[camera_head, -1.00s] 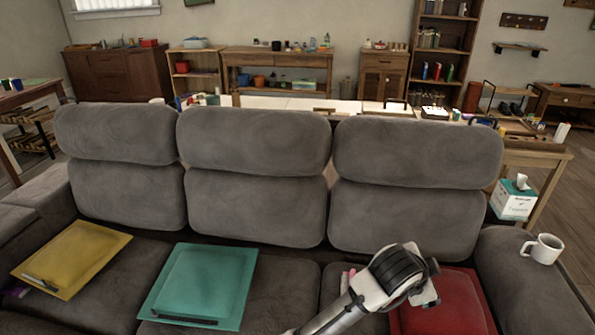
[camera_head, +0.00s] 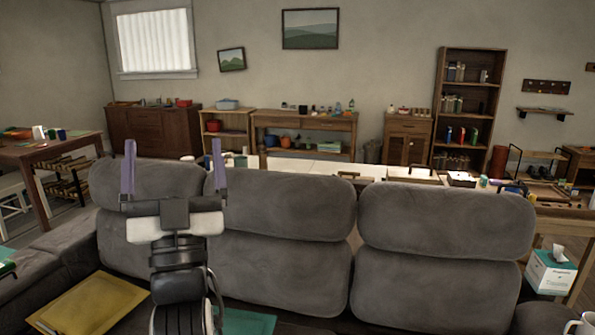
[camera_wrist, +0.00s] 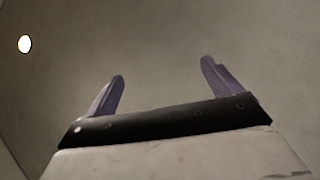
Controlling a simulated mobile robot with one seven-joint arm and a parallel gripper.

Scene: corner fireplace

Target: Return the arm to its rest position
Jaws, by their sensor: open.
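My gripper (camera_head: 173,170) is raised upright in front of the left part of the grey sofa in the head view. Its two purple fingers point up and stand wide apart, with nothing between them. In the wrist view my gripper (camera_wrist: 160,90) also shows open and empty against a plain wall or ceiling surface. My arm below it hides part of the sofa's left back cushion and seat.
The grey sofa (camera_head: 285,205) fills the foreground. A tissue box (camera_head: 550,270) and a white mug (camera_head: 583,325) are at the right. A long table (camera_head: 560,230) stands behind the sofa.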

